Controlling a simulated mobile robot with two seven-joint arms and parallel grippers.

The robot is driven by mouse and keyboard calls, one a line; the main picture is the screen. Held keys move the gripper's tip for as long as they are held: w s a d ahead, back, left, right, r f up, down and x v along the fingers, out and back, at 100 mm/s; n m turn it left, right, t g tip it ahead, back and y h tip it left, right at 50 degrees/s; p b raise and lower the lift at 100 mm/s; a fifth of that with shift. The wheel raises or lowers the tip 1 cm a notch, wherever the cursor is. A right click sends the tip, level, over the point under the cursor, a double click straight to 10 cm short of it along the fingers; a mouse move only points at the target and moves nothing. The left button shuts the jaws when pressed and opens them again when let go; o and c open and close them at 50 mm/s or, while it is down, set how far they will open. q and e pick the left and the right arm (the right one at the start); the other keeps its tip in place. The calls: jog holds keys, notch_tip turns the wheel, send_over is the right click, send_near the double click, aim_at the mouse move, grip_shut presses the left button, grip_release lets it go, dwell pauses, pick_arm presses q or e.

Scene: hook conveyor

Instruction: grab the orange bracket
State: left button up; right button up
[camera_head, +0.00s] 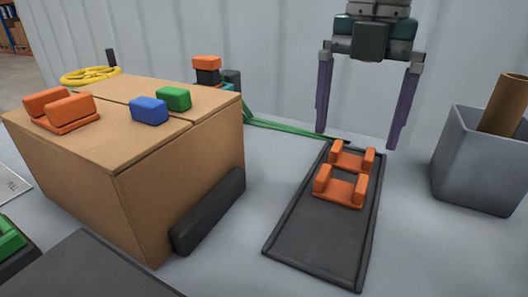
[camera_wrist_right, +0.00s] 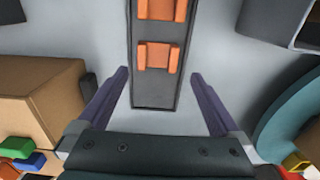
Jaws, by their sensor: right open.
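Two orange brackets lie one behind the other on a dark tray (camera_head: 318,235), the near bracket (camera_head: 340,190) and the far bracket (camera_head: 353,158). Each has a flat base with raised blocks at its ends. In the right wrist view, one bracket (camera_wrist_right: 158,56) lies just ahead of my fingertips and another (camera_wrist_right: 160,10) is cut by the top edge. My right gripper (camera_head: 356,139) points down, open and empty, its purple fingers wide apart. In its wrist view the open fingers (camera_wrist_right: 160,73) straddle the tray's line, apart from both brackets. My left gripper is not in view.
A cardboard box (camera_head: 180,165) stands left, carrying an orange bracket-like piece (camera_head: 62,108), a blue block (camera_head: 149,110) and a green block (camera_head: 174,98). A dark bar (camera_head: 208,212) leans by its side. A grey bin (camera_head: 475,165) with a brown tube stands right. A ribbed wall is behind.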

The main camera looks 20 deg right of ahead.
aim_at(340, 190)
jog(key=f, duration=0.7)
jog(key=shift+a+f, duration=0.25)
jog(key=shift+f, duration=0.05)
jog(key=c, duration=1.1)
